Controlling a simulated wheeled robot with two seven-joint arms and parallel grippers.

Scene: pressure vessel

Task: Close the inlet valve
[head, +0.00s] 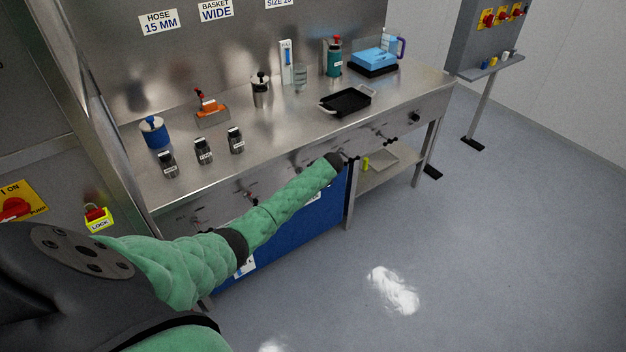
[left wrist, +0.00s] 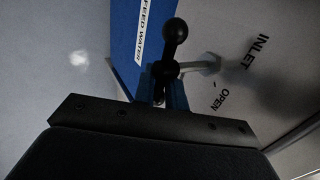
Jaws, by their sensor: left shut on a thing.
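The inlet valve's black ball-ended handle (left wrist: 175,32) shows in the left wrist view, in front of a grey panel marked INLET and OPEN. My left gripper (left wrist: 163,92) is shut on this handle below its ball. A short grey rod or pipe (left wrist: 203,65) runs right from the handle's base. In the head view, my green-sleeved left arm reaches to the bench's front panel, where its dark end (head: 340,160) sits. The valve handle cannot be made out there. My right gripper is in neither view.
A steel bench (head: 290,140) holds a black tray (head: 347,101), several small dark jars, a blue pot (head: 154,132) and a green bottle (head: 334,60). A blue panel (head: 300,226) hangs below. A control stand (head: 484,40) is at the right. The floor in front is clear.

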